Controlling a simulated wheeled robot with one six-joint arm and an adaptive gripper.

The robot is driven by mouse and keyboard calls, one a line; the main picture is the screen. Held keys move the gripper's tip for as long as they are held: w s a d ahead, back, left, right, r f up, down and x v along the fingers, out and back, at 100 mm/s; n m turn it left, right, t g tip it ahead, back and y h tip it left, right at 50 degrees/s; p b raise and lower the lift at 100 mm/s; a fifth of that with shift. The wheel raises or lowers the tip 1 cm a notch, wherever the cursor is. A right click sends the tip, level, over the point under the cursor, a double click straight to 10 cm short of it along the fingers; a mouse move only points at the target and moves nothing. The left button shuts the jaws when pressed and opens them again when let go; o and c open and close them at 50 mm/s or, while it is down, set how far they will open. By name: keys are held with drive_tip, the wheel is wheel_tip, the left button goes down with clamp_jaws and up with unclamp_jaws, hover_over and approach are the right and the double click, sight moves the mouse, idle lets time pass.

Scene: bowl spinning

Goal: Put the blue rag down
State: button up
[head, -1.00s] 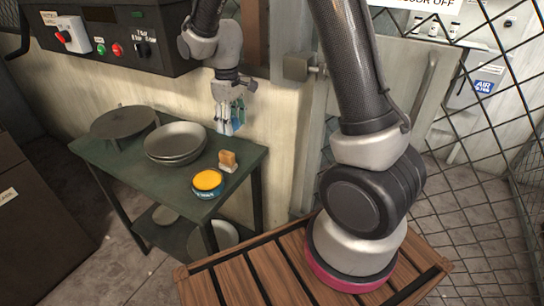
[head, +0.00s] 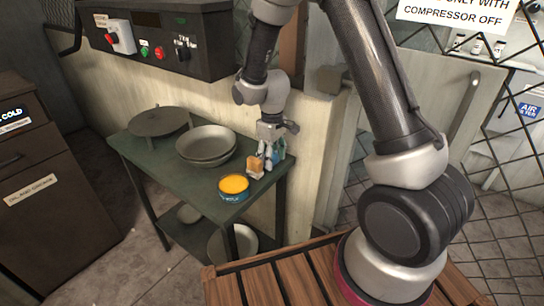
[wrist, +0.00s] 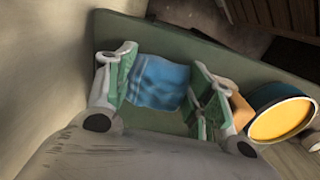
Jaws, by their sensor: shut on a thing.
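The blue rag (wrist: 158,82) hangs between the two fingers of my gripper (wrist: 165,95) in the wrist view. My gripper is shut on it. In the head view my gripper (head: 267,158) is low over the right back corner of the green table (head: 150,168), with a bit of the blue rag (head: 279,149) showing at its right side. The fingers hide part of the rag. I cannot tell whether the rag touches the table top.
A tan block (head: 256,166) stands just beside my gripper. An open tin with yellow contents (head: 234,187) is in front of it. Stacked grey bowls (head: 206,144) and a round dark plate (head: 160,121) stand to the left. The wall is close behind.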

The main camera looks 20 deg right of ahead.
drive_tip(key=shift+f, duration=0.15)
drive_tip(key=o, duration=0.9)
wheel_tip(320, 180, up, 12)
drive_tip(key=shift+r, duration=0.2)
